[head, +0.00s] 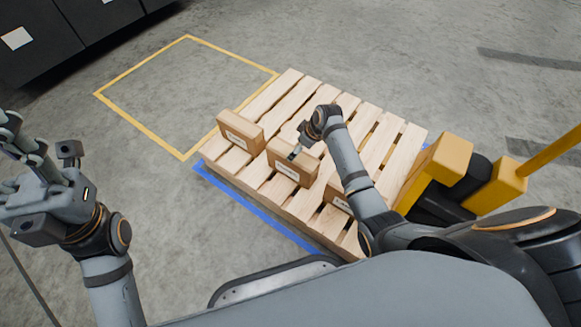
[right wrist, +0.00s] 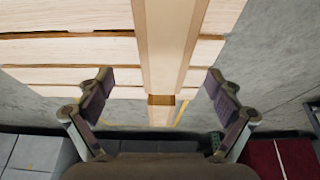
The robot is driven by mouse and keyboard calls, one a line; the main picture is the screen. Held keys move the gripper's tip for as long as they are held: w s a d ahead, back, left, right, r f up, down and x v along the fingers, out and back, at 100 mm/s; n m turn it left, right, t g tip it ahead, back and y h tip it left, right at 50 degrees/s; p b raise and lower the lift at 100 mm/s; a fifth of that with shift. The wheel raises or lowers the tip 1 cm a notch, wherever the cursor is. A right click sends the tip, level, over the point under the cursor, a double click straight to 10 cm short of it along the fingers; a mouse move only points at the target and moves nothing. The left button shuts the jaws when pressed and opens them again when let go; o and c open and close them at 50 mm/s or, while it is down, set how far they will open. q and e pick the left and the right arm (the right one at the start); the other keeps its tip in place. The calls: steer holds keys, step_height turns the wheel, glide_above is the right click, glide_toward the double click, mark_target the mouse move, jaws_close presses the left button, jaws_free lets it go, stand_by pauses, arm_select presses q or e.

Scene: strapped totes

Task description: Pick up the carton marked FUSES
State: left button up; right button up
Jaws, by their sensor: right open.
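Three brown cartons with white labels stand in a row on a wooden pallet (head: 290,85): a left carton (head: 241,133), a middle carton (head: 281,168) and a right carton (head: 336,195). The lettering is too small to read, so I cannot tell which says FUSES. My right gripper (head: 295,153) is at the top of the middle carton; contact is unclear. In the right wrist view its fingers (right wrist: 160,100) are wide apart, with a pale, brown-edged strip between and beyond them. My forearm partly hides the right carton. My left gripper (head: 22,150) is at the far left, away from the cartons; its jaw state is unclear.
A yellow-outlined floor square (head: 185,95) lies empty behind and left of the pallet. Blue tape (head: 255,212) runs along the pallet's near edge. Yellow and black equipment (head: 450,160) stands at the pallet's right. Dark cabinets (head: 40,40) are at the upper left.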

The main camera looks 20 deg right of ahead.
steer(key=b+x, duration=0.2)
steer(key=x, duration=0.3)
steer(key=b+x, duration=0.5)
steer(key=shift+s+a+f, duration=0.2)
steer(key=shift+s, duration=0.05)
steer(key=shift+r, duration=0.2)
steer(key=shift+c, duration=0.6)
steer(key=c, duration=1.7)
steer(key=shift+w+r, duration=0.1)
steer(key=shift+c, duration=0.4)
